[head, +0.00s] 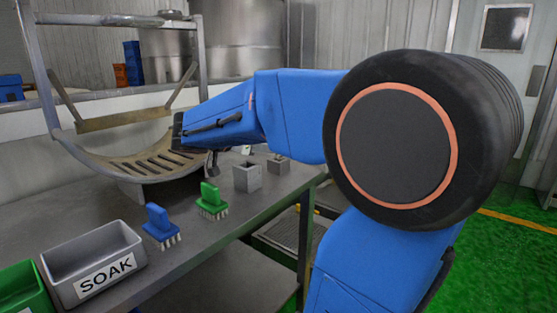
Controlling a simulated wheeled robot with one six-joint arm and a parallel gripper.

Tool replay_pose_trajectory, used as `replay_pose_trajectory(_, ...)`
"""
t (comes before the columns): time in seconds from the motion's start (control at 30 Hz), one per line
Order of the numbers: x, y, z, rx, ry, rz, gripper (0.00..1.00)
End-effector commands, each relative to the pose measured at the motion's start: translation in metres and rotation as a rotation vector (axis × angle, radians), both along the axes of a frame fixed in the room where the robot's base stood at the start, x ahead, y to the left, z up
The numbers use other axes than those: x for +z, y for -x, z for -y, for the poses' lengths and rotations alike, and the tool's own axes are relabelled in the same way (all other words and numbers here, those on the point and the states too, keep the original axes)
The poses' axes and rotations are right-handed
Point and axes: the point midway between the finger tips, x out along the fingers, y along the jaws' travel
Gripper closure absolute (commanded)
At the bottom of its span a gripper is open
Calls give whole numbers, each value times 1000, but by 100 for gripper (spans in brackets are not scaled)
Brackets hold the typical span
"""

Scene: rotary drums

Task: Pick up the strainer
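No strainer can be made out for certain in the head view. A curved metal piece with slots (150,160) hangs in a metal frame at the left, above the grey table; I cannot tell whether it is the strainer. My blue arm reaches left across the table. My gripper (212,166) is at the arm's far end, small and dark, in front of the right end of the slotted piece in the picture. The forearm hides most of it, so its fingers and anything between them do not show clearly.
On the table (200,255) stand a grey SOAK bin (70,252), a green bin (22,285), a blue brush (160,224), a green brush (210,198) and two small grey square holders (247,177). Metal tanks (240,45) stand behind. Green floor (505,260) lies open at the right.

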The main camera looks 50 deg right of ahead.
Motion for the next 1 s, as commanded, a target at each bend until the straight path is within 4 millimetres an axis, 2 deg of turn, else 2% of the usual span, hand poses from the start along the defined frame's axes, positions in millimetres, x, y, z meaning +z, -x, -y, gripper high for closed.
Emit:
replay_pose_trajectory(0.2, -9, -1, 21, -2, 1, -1, 67)
replay_pose_trajectory(0.47, -14, -3, 32, -2, 0, -1, 67)
replay_pose_trajectory(0.8, -31, -8, 67, -3, 0, -1, 67)
replay_pose_trajectory(1.0, -34, -9, 73, 0, 0, -1, 67)
